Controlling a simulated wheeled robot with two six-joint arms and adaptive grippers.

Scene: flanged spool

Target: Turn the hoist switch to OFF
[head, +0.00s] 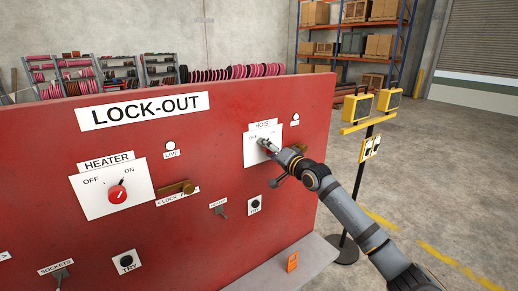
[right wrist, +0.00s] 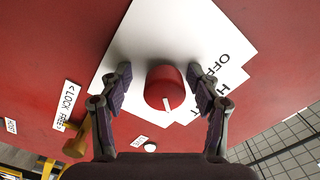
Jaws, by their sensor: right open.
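The hoist switch is a red knob (right wrist: 165,88) on a white plate (head: 250,151) marked HOIST, on the right part of the red LOCK-OUT panel (head: 225,110). In the right wrist view, the knob's white pointer mark points down the picture, away from the OFF lettering (right wrist: 215,64). The ON lettering is not readable there. My right gripper (right wrist: 160,80) is open, with one finger on each side of the knob and a visible gap to both. In the head view the right gripper (head: 267,146) covers most of the knob. My left gripper is not in view.
A heater knob (head: 117,194) is on the panel's left. A brass bolt (head: 178,188) with a LOCK FREE label sits between the plates. An orange tag (head: 292,262) is on the grey ledge below. A yellow lamp stand (head: 362,150) stands to the right.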

